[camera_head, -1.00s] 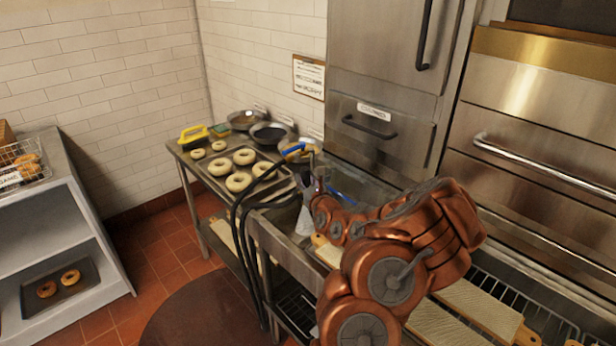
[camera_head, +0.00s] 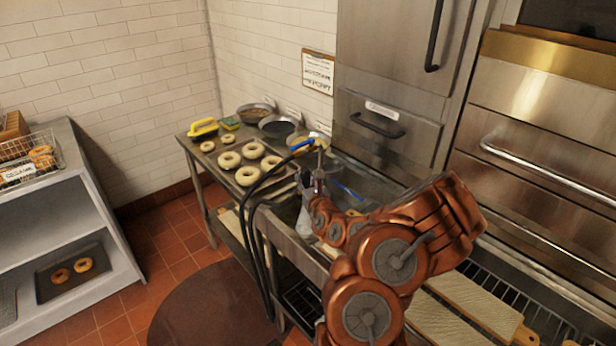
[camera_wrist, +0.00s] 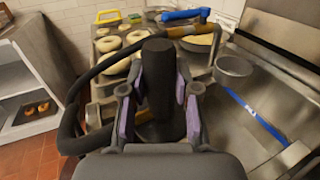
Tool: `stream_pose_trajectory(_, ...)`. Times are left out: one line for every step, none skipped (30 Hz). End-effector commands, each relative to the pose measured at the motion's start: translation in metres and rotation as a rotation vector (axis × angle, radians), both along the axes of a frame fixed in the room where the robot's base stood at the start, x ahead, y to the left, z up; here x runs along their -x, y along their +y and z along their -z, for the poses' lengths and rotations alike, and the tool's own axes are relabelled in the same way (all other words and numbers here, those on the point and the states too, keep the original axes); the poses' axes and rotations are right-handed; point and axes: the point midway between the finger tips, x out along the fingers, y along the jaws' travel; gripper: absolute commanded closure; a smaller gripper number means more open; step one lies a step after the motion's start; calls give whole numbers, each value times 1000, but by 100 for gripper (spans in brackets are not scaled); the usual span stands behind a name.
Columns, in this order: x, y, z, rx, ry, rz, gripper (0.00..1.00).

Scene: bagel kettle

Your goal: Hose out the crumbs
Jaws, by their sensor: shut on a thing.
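My gripper (camera_wrist: 160,92) is shut on a thick black hose handle (camera_wrist: 158,62), which stands upright between the fingers in the wrist view. In the head view my gripper (camera_head: 318,182) is over the near left part of the steel sink (camera_head: 378,188). The blue spray nozzle (camera_head: 302,145) is above it, and shows in the wrist view (camera_wrist: 182,17) too. The black hose (camera_head: 250,225) loops down the counter's left side. A pale cone-like shape (camera_head: 304,218) hangs below my gripper; I cannot tell what it is. Crumbs cannot be made out.
A tray of pale bagels (camera_head: 246,176) lies left of the sink, with a yellow-handled tool (camera_head: 203,128) and bowls (camera_head: 256,112) behind. A blue strip (camera_wrist: 255,118) lies in the sink. Wooden boards (camera_head: 475,305) are at the right. A shelf unit (camera_head: 95,210) stands far left.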

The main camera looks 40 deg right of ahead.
Motion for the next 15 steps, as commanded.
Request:
stream_pose_trajectory(0, 2, -2, 0, 0, 0, 100)
stream_pose_trajectory(0, 3, -2, 0, 0, 0, 100)
stream_pose_trajectory(0, 4, -2, -1, 0, 0, 100)
stream_pose_trajectory(0, 5, -1, -1, 0, 1, 100)
stream_pose_trajectory(0, 6, -1, -1, 0, 1, 100)
stream_pose_trajectory(0, 7, -1, -1, 1, 1, 100)
stream_pose_trajectory(0, 8, -1, -1, 1, 1, 100)
stream_pose_trajectory(0, 9, -1, -1, 1, 1, 100)
stream_pose_trajectory(0, 10, -1, -2, 1, 1, 100)
stream_pose_trajectory(0, 11, -1, -2, 1, 0, 100)
stream_pose_trajectory(0, 12, 0, -1, 2, 0, 100)
stream_pose_trajectory(0, 14, 0, -1, 2, 0, 100)
stream_pose_trajectory(0, 15, 0, -1, 2, 0, 100)
stream_pose_trajectory(0, 16, 0, -2, 1, -1, 100)
stream_pose_trajectory(0, 17, 0, -2, 1, -1, 100)
